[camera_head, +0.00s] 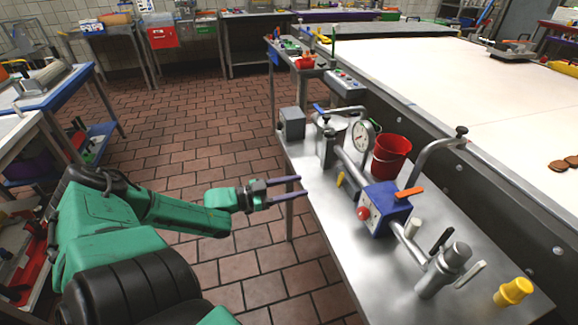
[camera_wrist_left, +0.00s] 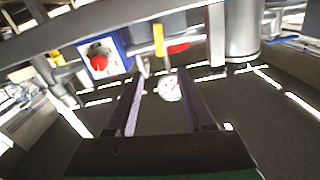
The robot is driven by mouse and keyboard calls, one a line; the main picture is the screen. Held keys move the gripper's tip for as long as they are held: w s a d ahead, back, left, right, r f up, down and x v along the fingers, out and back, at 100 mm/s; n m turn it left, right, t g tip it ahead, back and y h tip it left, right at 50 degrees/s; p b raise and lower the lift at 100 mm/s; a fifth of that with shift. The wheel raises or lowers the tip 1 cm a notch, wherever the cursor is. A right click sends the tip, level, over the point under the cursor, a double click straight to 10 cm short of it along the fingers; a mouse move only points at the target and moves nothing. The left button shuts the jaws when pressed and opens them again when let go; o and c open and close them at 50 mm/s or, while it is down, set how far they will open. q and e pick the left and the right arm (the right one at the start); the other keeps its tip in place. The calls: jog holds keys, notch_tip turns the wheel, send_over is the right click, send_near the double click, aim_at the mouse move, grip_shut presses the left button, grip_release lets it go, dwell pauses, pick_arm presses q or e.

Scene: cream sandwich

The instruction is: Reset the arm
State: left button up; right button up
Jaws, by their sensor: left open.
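My left arm (camera_head: 180,212) is green and black and reaches in from the left in the head view. My left gripper (camera_head: 300,187) is open, with its two dark fingers apart and nothing between them. It hangs over the tiled floor, just left of the steel table's (camera_head: 330,238) near edge. In the left wrist view the gripper's two fingers (camera_wrist_left: 165,105) point ahead toward the machine on the table, with a round white gauge (camera_wrist_left: 169,88) showing beyond the gap. My right gripper is not in view.
The table carries a blue box (camera_head: 385,208) with a red button and orange lever, pipes, a gauge (camera_head: 362,136), a red bucket (camera_head: 391,156) and a yellow piece (camera_head: 513,291). A large white conveyor table (camera_head: 450,85) stands behind. Brick-tiled floor (camera_head: 190,120) is free at the middle left.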

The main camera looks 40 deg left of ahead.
pick_arm(q)
jog(key=shift+v, duration=0.8)
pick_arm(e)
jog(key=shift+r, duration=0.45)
pick_arm(q)
jog(key=shift+f, duration=0.15)
